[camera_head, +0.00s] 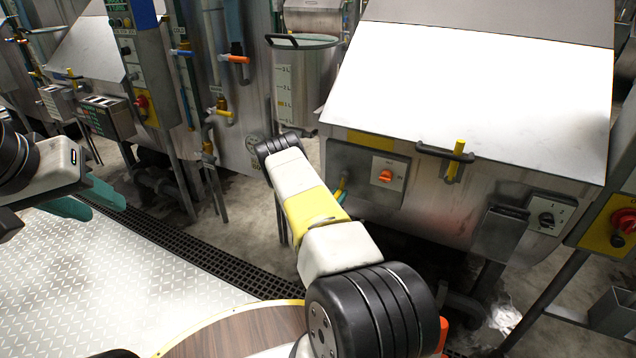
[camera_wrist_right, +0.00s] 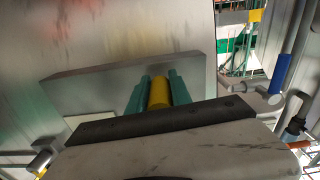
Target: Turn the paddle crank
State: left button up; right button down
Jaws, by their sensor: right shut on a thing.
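In the right wrist view, my right gripper (camera_wrist_right: 158,90) has its green fingers closed on either side of a yellow cylindrical grip (camera_wrist_right: 159,94), which looks like the paddle crank's handle. A flat grey metal bar or plate (camera_wrist_right: 90,88) lies just behind the fingers. In the head view my right arm reaches to the steel machine, and its fingers and the held grip are hidden or not clear. My left gripper (camera_head: 92,200) is at the left edge, its teal fingers apart, empty and away from the machines.
The steel machine (camera_head: 430,190) has a sloped pale lid (camera_head: 470,90), a black handle with a yellow grip (camera_head: 455,162), and an orange knob (camera_head: 386,175). A control box with a red knob (camera_head: 624,220) stands at right. A round wooden top (camera_head: 235,335) is below my right arm.

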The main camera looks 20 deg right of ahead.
jog(key=shift+s+d+f+n, duration=0.1)
jog(key=shift+s+d+n, duration=0.2)
jog(key=shift+n, duration=0.4)
jog(key=shift+a, duration=0.1)
jog(key=c, duration=1.2)
grip_release()
jog(key=shift+o, duration=0.2)
jog(key=v, duration=0.8)
